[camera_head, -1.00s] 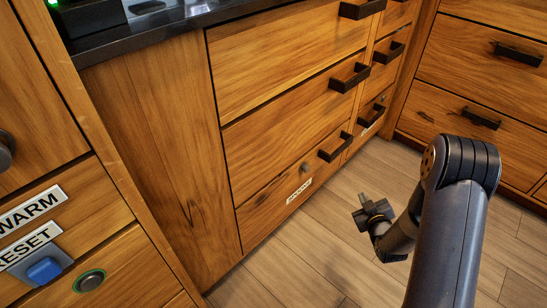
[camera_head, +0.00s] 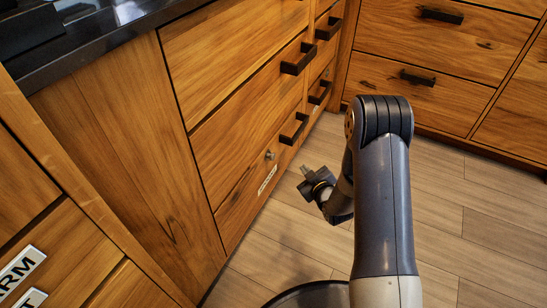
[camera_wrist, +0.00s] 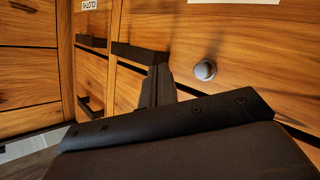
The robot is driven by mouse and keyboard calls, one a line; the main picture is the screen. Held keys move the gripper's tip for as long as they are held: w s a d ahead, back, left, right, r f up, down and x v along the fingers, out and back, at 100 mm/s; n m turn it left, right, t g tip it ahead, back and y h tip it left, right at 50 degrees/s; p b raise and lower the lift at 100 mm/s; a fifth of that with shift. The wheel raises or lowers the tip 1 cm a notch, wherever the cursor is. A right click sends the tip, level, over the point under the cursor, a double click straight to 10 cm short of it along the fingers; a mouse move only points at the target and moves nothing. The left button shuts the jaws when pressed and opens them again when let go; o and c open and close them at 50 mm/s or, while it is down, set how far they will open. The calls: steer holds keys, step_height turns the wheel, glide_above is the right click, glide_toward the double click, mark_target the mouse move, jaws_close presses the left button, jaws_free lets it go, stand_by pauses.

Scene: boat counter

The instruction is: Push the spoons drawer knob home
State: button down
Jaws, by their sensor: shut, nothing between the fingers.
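The drawer front looks flush with the cabinet. In the wrist view the knob (camera_wrist: 204,70) is right of my fingertips, apart from them. My gripper (camera_head: 306,170) is shut and empty, just in front of the drawer front and to the right of the knob in the head view. It also shows in the wrist view (camera_wrist: 158,75), its fingers together.
Black bar handles (camera_head: 295,128) stick out of the drawers close by. Another cabinet (camera_head: 430,60) stands across the corner. A dark counter (camera_head: 95,35) is above, a labelled panel (camera_head: 20,268) at lower left. The wooden floor (camera_head: 440,220) is clear.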

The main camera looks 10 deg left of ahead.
mark_target(273, 157)
steer(key=w+a, duration=0.2)
steer(key=a, duration=0.5)
steer(key=shift+w+a, duration=0.3)
steer(key=shift+w, duration=0.1)
steer(key=shift+a, duration=0.15)
stand_by(1.6)
steer(key=shift+w+a, duration=0.15)
steer(key=shift+a, duration=0.1)
steer(key=shift+w+a, duration=0.25)
steer(key=shift+a, duration=0.45)
steer(key=shift+w+a, duration=0.2)
steer(key=shift+a, duration=0.45)
stand_by(1.2)
steer(key=shift+d, duration=0.1)
steer(key=shift+s+d, duration=0.3)
steer(key=shift+d, duration=0.5)
steer(key=shift+s+d, duration=0.3)
steer(key=shift+d, duration=0.5)
steer(key=shift+s+d, duration=0.3)
steer(key=shift+d, duration=0.5)
steer(key=shift+s+d, duration=0.3)
steer(key=shift+d, duration=0.5)
steer(key=shift+s+d, duration=0.3)
steer(key=shift+d, duration=0.5)
